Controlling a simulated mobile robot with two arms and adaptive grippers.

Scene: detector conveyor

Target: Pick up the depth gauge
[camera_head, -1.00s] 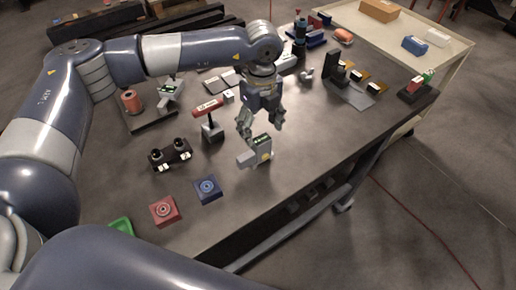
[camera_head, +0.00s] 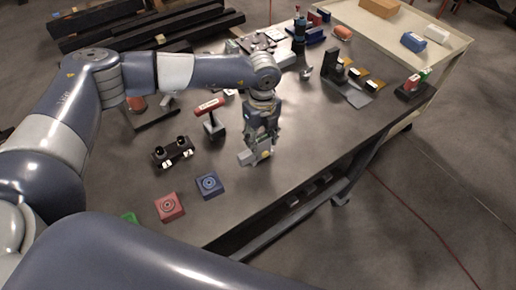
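The depth gauge (camera_head: 247,157) appears to be the small grey device with a yellow mark, standing on the dark table in front of my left arm. My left gripper (camera_head: 262,142) points down directly over it, with its fingers at the gauge's upper part. The fingers hide the top of the gauge, including its green display. I cannot tell whether the fingers are closed on it or only around it. My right gripper is not in view.
A red-handled tool (camera_head: 210,107) stands close to the left of the gripper. A black twin-knob block (camera_head: 172,152), a red pad (camera_head: 169,207) and a blue pad (camera_head: 208,185) lie further left and nearer. The table (camera_head: 290,165) is clear to the right of the gauge.

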